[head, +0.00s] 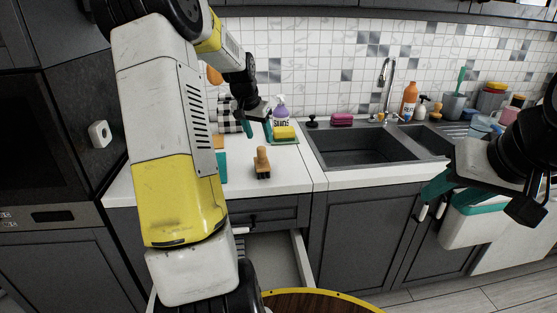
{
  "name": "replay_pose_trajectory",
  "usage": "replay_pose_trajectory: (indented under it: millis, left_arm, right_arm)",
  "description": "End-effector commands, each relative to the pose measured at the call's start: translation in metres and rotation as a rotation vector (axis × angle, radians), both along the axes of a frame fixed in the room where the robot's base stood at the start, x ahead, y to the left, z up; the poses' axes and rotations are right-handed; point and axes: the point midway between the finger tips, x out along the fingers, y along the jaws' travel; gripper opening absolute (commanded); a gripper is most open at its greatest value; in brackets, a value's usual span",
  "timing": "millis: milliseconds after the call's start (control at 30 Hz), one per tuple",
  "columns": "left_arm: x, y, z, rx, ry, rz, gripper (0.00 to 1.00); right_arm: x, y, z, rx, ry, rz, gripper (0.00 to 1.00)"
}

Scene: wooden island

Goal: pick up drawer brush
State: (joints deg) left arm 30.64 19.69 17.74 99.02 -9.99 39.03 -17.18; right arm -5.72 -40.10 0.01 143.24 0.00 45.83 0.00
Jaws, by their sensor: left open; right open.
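A brush (262,163) with an upright wooden handle and dark bristles stands on the white counter, left of the sink. It is likely the drawer brush. My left gripper (258,128) is open above the counter, behind the brush and apart from it, with teal fingertips pointing down. My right gripper (431,197) is open and empty in front of the lower cabinets at the right. An open drawer (272,262) is below the brush; its visible floor looks bare, and my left arm hides its left part.
A yellow sponge (284,132) and a purple-capped soap bottle (281,110) stand behind the brush. The sink (365,150) is to the right, with a tall faucet (386,85). A round wooden surface (315,302) is at the bottom. The counter right around the brush is clear.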

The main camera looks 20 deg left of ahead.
Motion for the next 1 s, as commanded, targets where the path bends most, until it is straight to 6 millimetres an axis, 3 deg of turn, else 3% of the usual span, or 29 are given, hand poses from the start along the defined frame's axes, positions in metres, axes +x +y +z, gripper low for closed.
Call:
replay_pose_trajectory:
  millis: [167, 467, 733, 1000]
  left_arm:
    - [0.012, 0.012, -0.018, -0.008, 0.003, 0.001, 0.55]
    - [0.021, 0.010, -0.046, -0.008, 0.003, 0.001, 0.55]
    - [0.031, 0.005, -0.083, -0.009, 0.004, 0.002, 0.55]
    - [0.034, 0.005, -0.088, -0.007, 0.002, 0.001, 0.55]
  right_arm:
    - [0.000, 0.000, 0.000, 0.000, 0.000, 0.000, 0.41]
    - [0.000, 0.000, 0.000, 0.000, 0.000, 0.000, 0.41]
    - [0.000, 0.000, 0.000, 0.000, 0.000, 0.000, 0.41]
    - [0.000, 0.000, 0.000, 0.000, 0.000, 0.000, 0.41]
